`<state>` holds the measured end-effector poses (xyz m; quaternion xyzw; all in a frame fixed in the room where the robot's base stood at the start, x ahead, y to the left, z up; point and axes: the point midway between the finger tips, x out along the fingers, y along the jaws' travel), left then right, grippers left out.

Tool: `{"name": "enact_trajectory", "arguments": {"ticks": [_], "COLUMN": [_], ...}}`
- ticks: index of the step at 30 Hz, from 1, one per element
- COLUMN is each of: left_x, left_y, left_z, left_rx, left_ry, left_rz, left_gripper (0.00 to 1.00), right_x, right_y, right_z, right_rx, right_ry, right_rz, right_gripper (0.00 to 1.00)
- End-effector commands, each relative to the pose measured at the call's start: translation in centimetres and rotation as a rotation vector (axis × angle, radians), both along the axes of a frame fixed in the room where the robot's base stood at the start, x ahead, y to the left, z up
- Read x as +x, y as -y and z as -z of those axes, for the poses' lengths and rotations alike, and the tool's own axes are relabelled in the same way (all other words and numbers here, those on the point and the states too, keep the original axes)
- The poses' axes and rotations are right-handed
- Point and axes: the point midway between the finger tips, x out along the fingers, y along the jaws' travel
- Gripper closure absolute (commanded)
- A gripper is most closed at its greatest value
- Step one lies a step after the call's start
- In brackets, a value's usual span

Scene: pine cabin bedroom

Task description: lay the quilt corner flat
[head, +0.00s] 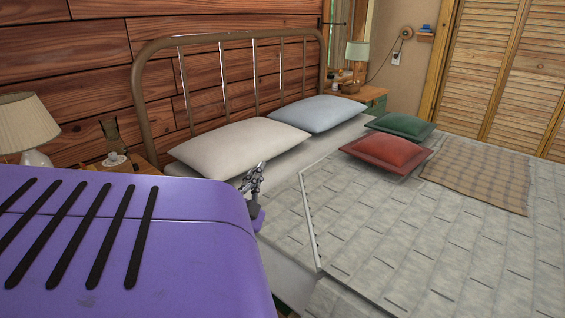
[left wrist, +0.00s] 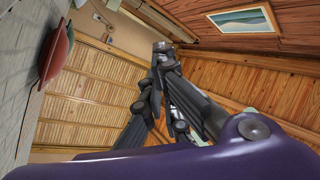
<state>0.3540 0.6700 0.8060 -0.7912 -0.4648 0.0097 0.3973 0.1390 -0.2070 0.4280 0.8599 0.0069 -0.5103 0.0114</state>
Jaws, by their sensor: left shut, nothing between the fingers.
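The grey patterned quilt (head: 440,235) covers the bed. Its near left part shows a pale, stitched edge running from near the pillows toward the front, and the cloth beside it looks folded over; I cannot tell exactly where the corner tip lies. My left gripper (head: 258,170) is shut and empty, above the bed's near side, left of the quilt edge and in front of the white pillow. It looks apart from the quilt. The left wrist view shows its dark fingers (left wrist: 163,52) together, with the quilt (left wrist: 22,110) at the far left. My right gripper is not in view.
A white pillow (head: 240,145) and a blue pillow (head: 318,113) lie by the metal headboard (head: 220,40). Red (head: 388,151) and green (head: 400,124) cushions and a brown checked throw (head: 475,175) lie on the bed. Nightstands with lamps flank it. My purple arm link hides the lower left.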

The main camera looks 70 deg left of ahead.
Motion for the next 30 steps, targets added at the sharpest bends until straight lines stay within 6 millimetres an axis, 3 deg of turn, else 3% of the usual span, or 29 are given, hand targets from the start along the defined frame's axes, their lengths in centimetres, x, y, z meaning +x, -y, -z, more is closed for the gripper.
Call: {"name": "enact_trajectory", "arguments": {"ticks": [1, 7, 15, 24, 30], "left_x": [-0.6, -3.5, -6.7, -8.4, -8.8], "left_y": [-0.6, -2.1, -3.3, -3.9, -4.0], "left_z": [1.5, 4.8, 10.1, 15.2, 17.5], "left_rx": [-0.017, -0.081, -0.164, -0.235, -0.267], "left_ry": [0.040, 0.219, 0.457, 0.670, 0.759], "left_rz": [-0.003, -0.002, -0.001, -0.001, -0.001], "left_gripper": [1.00, 1.00, 1.00, 1.00, 1.00], "right_x": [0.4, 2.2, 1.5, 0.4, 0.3], "right_y": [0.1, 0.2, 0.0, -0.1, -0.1], "right_z": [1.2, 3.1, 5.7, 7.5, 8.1], "right_rx": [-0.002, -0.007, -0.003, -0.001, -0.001], "right_ry": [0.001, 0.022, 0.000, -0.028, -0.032], "right_rz": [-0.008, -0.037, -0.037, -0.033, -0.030], "right_gripper": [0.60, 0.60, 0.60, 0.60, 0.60]}}
